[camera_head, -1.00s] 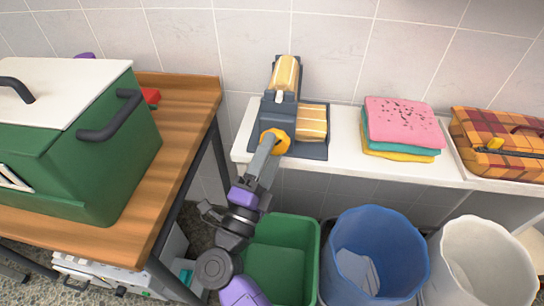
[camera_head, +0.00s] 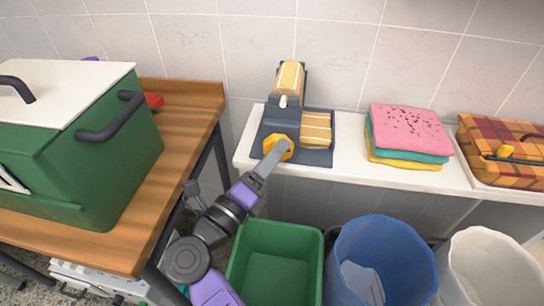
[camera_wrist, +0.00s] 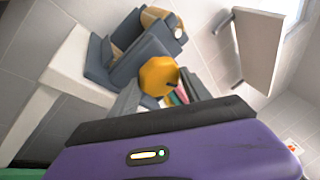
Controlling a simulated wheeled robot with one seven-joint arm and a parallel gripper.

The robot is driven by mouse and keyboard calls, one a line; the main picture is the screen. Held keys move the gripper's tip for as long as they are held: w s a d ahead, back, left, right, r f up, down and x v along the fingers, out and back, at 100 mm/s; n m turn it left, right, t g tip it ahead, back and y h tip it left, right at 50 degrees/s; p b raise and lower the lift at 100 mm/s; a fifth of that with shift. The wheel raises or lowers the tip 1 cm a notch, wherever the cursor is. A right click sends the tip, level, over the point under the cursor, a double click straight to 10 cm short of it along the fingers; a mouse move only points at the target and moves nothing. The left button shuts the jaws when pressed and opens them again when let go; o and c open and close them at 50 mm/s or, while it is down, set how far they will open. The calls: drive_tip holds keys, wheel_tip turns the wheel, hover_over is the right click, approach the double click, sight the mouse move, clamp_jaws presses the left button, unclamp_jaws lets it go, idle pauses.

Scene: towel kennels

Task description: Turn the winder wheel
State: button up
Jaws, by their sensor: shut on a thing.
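The winder (camera_head: 292,121) stands on the white shelf against the tiled wall. It has a dark grey-blue frame and rolls of tan, striped material. Its wheel (camera_head: 279,147) is an orange-yellow knob on the front left side. The fingertips' exact contact is partly hidden.
Folded pink, teal and yellow towels (camera_head: 408,134) lie right of the winder, then a plaid case (camera_head: 500,150). Green (camera_head: 275,250), blue (camera_head: 380,262) and white (camera_head: 485,265) bins stand below. A wooden table (camera_head: 182,125) with a green box (camera_head: 85,150) is at left.

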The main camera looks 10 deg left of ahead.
drive_tip(key=shift+d+f, duration=0.1)
drive_tip(key=shift+f, duration=0.05)
drive_tip(key=o, duration=1.4)
drive_tip(key=shift+v, duration=3.9)
